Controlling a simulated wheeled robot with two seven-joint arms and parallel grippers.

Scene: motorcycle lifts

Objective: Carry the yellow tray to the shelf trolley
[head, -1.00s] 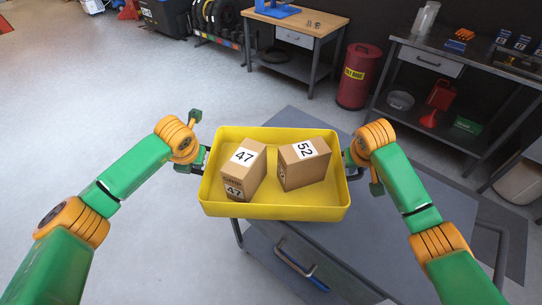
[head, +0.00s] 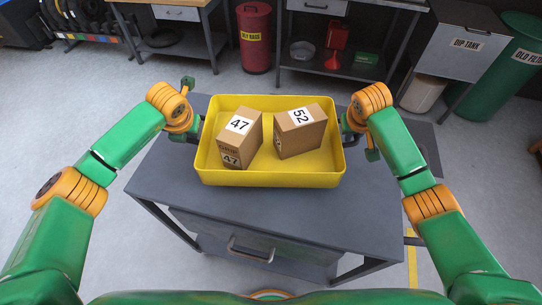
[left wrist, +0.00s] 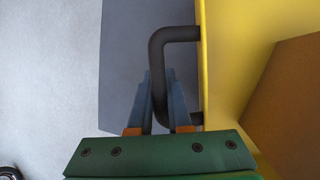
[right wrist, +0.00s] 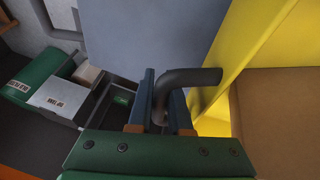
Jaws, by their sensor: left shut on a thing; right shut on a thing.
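The yellow tray (head: 268,179) hangs level between my two grippers in the head view. It carries two brown boxes, one marked 47 (head: 240,140) and one marked 52 (head: 299,131). My left gripper (head: 200,126) is shut on the black handle (left wrist: 178,34) at the tray's left side. My right gripper (head: 346,127) is shut on the black handle (right wrist: 190,77) at its right side. A grey-topped drawer table (head: 290,215) lies below the tray. I cannot tell whether the tray touches the top. No shelf trolley can be made out for certain.
A red waste bin (head: 255,40) stands behind, between a wooden-topped bench (head: 165,3) and a dark bench with a lower shelf (head: 325,67). A dip tank (head: 462,50) and a green drum (head: 505,70) are at the right back. Open floor (head: 75,120) lies at the left.

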